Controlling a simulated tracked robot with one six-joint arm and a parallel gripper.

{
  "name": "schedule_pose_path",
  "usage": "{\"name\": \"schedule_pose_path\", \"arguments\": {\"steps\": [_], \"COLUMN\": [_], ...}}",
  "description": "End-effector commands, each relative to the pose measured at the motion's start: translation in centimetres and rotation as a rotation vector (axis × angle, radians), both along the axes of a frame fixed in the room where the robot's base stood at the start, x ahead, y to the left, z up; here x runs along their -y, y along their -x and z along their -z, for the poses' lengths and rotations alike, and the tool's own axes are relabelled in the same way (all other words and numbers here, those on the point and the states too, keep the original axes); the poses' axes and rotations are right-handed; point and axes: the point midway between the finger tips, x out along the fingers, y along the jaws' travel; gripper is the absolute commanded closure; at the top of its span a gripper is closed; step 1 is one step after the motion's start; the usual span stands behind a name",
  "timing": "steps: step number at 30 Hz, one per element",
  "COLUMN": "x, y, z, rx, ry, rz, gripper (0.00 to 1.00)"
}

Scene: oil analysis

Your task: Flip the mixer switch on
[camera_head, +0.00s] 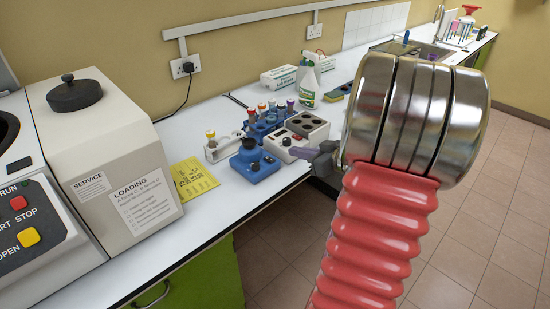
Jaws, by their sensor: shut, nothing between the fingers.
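A small blue device with a black round top, which looks like the mixer (254,167), stands near the front edge of the white bench. Its switch is too small to make out clearly. My large red and chrome arm hides the bench to the right.
A blue rack (262,129) with several capped tubes stands behind the mixer. A yellow note (193,179) lies left of it. A spray bottle (308,82) and boxes stand farther back. A large beige machine (105,150) fills the left. Bare bench (225,205) lies in front.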

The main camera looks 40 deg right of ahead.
Motion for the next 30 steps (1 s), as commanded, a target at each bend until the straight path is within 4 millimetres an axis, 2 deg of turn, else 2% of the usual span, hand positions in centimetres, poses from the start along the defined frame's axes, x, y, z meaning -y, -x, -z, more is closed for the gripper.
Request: {"name": "schedule_pose_path", "arguments": {"steps": [9, 14, 30], "x": [0.0, -0.1, -0.3], "y": [-0.1, -0.9, -8.2], "z": [0.0, 0.3, 3.1], "rx": [0.000, 0.000, 0.000], "ry": [0.002, 0.002, 0.001], "rz": [-0.001, -0.002, -0.003], "gripper": [1.00, 1.00, 1.00]}}
